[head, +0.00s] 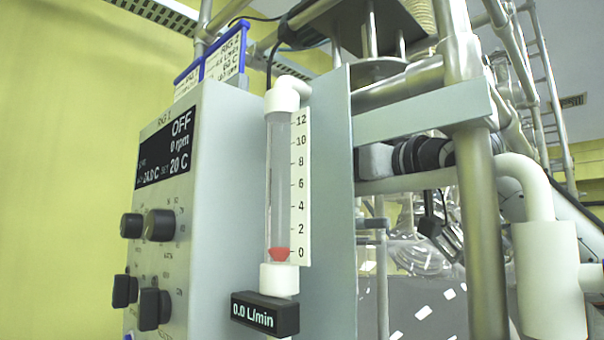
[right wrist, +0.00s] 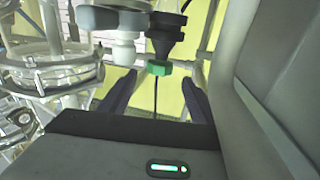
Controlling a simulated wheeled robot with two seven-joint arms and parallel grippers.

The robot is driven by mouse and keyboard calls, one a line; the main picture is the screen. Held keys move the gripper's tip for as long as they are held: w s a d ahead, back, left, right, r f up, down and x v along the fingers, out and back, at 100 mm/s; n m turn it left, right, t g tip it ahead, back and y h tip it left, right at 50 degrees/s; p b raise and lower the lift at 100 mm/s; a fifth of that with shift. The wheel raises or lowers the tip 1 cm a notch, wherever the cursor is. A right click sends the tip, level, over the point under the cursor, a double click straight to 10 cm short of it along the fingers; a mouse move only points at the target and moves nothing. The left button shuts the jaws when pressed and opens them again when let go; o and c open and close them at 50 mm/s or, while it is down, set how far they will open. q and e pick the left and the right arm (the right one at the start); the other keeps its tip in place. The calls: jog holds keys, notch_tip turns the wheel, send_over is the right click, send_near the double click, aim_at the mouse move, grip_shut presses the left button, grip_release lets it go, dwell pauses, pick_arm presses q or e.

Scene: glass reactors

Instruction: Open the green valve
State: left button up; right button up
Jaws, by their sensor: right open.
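The green valve (right wrist: 158,68) is a small green collar below a black fitting in the right wrist view, with a thin dark rod under it. My right gripper (right wrist: 159,80) is open, with one dark finger on each side of the line of the valve. The valve appears at or just beyond the fingertips; I cannot tell whether either finger touches it. I cannot make out the green valve in the head view. My left gripper is in neither view.
A flow meter (head: 279,190) has its red float at 0; its display (head: 265,314) reads 0.0 L/min. The control box (head: 235,160) shows OFF and 0 rpm. Metal posts (head: 480,230) and white piping (head: 545,270) stand at right. Glassware (right wrist: 50,75) is left of the gripper.

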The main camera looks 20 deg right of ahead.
jog(key=w, duration=0.2)
jog(key=w+p, duration=0.1)
jog(key=w, duration=0.1)
jog(key=w+a+p, duration=0.1)
jog(key=w, duration=0.1)
jog(key=shift+w, duration=0.7)
jog(key=shift+c, duration=0.4)
jog(key=shift+f, duration=0.1)
jog(key=c, duration=1)
jog(key=shift+n+g+y, duration=0.3)
jog(key=shift+n+y, duration=0.2)
jog(key=shift+y, duration=0.1)
